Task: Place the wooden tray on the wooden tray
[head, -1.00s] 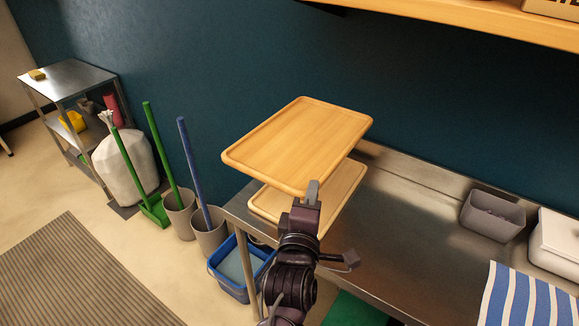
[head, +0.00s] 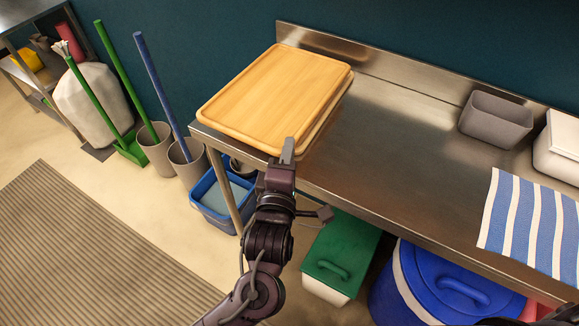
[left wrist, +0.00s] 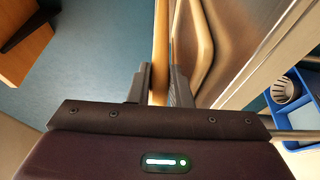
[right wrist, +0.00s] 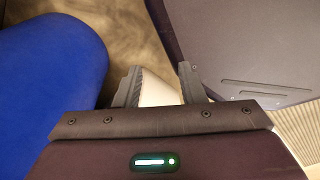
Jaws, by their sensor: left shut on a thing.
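The upper wooden tray (head: 270,95) is light wood with a raised rim. My left gripper (head: 288,150) is shut on its near edge. The lower wooden tray (head: 338,103) lies on the steel counter below it, mostly hidden, with only its right edge showing in the head view. In the left wrist view the upper tray (left wrist: 161,45) is between the fingers of the left gripper (left wrist: 159,80), and the lower tray's rim (left wrist: 205,55) runs beside one finger. I cannot tell whether the trays touch. My right gripper (right wrist: 158,70) is open, away from the trays.
The steel counter (head: 400,150) has a raised back edge against the wall. A grey bin (head: 496,122) and a striped cloth (head: 530,220) sit on its right. Below are a green-lidded box (head: 340,255) and a blue barrel (head: 430,285). A blue bucket (head: 222,200) stands at the left.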

